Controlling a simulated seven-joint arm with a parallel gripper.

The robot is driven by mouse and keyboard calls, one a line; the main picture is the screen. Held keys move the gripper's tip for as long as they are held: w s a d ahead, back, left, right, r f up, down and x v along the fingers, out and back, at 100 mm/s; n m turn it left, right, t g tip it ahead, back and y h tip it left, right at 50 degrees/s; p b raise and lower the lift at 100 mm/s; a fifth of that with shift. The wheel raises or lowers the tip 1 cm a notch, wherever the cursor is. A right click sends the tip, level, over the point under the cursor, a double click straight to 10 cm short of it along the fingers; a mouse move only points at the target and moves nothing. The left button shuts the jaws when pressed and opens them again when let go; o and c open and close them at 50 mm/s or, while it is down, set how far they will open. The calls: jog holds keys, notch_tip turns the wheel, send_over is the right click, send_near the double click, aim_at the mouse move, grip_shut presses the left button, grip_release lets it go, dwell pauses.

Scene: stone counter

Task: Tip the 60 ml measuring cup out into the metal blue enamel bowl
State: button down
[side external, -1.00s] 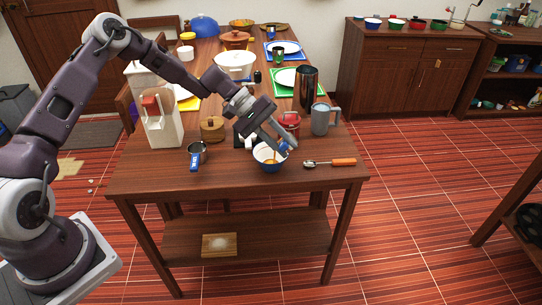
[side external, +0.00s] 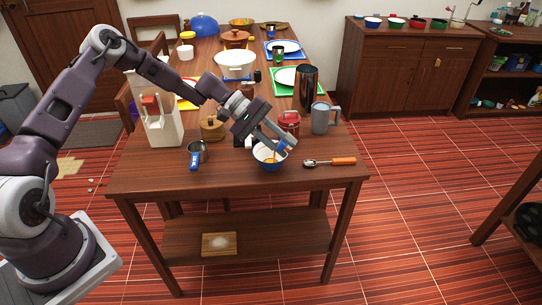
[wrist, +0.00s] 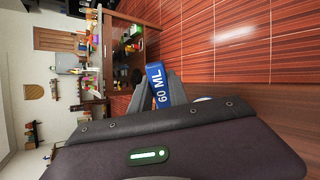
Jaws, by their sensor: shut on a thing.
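The 60 ml measuring cup shows in the wrist view by its blue handle (wrist: 157,85), marked "60 ML". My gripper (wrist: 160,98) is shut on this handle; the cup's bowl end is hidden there. In the side view my gripper (side external: 284,146) is low over the right part of the blue enamel bowl (side external: 264,166), which stands upright near the table's front edge. The bowl has a white inside, with something orange showing in it. I cannot make out the cup's tilt or whether anything is left in it.
A metal cup with a blue handle (side external: 195,160) stands left of the bowl. A spoon with an orange handle (side external: 343,161) lies to the right. A red jar (side external: 289,123), a grey mug (side external: 322,118) and a wooden pot (side external: 212,129) stand behind. The front strip of table is clear.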

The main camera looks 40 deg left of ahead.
jog(key=shift+s+a+r+t+h, duration=0.1)
jog(key=shift+a+r+t+h, duration=0.15)
jog(key=shift+h, duration=0.45)
jog(key=shift+s+a+r+t+h, duration=0.15)
jog(key=shift+a+h, duration=0.2)
jog(key=shift+h, duration=0.35)
dwell(0.9)
jog(key=shift+s+a+f+h+p, duration=0.15)
jog(key=shift+a+f+h, duration=0.15)
jog(key=shift+a+h, duration=0.15)
jog(key=shift+s+a+f+h+p, duration=0.1)
jog(key=shift+a+f+h+p, duration=0.05)
jog(key=shift+a+f+h, duration=0.3)
dwell(0.6)
jog(key=shift+a+r+t+h, duration=0.2)
jog(key=shift+a+t+h, duration=0.25)
jog(key=shift+h, duration=0.35)
dwell(0.5)
jog(key=shift+s+a+r+h, duration=0.15)
jog(key=shift+a+r+h, duration=0.3)
jog(key=shift+r+h, duration=0.4)
dwell(0.5)
jog(key=shift+s+a+r+t+h, duration=0.1)
jog(key=shift+a+r+t+h, duration=0.15)
jog(key=shift+r+h, duration=0.4)
jog(key=shift+a+r+t+h, duration=0.15)
jog(key=shift+r+t+h, duration=0.05)
jog(key=shift+r, duration=0.7)
